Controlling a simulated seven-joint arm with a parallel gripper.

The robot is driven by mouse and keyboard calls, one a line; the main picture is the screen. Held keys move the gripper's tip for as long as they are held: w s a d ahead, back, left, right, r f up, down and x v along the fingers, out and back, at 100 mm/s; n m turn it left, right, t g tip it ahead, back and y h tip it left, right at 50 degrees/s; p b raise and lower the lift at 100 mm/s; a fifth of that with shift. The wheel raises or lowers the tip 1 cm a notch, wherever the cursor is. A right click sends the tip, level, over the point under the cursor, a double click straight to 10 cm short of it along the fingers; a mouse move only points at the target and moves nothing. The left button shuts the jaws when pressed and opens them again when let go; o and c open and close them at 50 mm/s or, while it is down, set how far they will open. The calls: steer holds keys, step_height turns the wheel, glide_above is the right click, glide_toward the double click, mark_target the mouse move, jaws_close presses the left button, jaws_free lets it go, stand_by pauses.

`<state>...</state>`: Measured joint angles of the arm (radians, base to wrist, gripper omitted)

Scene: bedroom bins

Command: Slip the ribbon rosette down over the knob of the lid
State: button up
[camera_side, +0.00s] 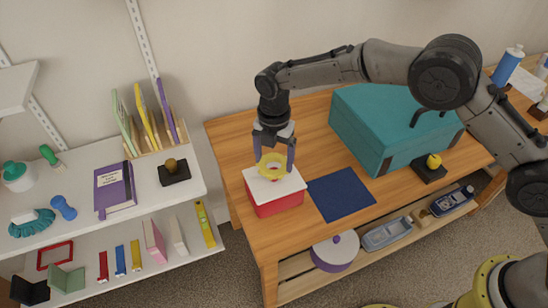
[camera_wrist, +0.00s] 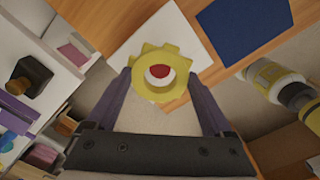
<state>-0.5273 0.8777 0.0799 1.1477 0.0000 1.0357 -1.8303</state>
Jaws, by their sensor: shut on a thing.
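A yellow ribbon rosette (camera_side: 271,174) with a scalloped edge is held between the purple fingers of my gripper (camera_side: 273,166), low over a red box (camera_side: 277,205) with a white lid (camera_side: 258,188). In the wrist view the rosette (camera_wrist: 148,91) sits between the fingertips of my gripper (camera_wrist: 160,80). Through its central hole I see the knob (camera_wrist: 159,71), with red on it, and some white around it. The rosette hides most of the knob in the side view. I cannot tell whether the ring is above the knob or around it.
A dark blue mat (camera_side: 341,194) lies right of the box. A large teal case (camera_side: 372,130) stands behind it, and a black stand (camera_side: 428,172) with a yellow top is further right. A loaded white shelf (camera_side: 88,212) is at the left, across a gap.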

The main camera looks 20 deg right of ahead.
mark_target(274, 169)
steer(key=shift+f, duration=2.05)
steer(key=o, duration=1.1)
step_height(274, 169, up, 14)
steer(key=shift+f, duration=0.1)
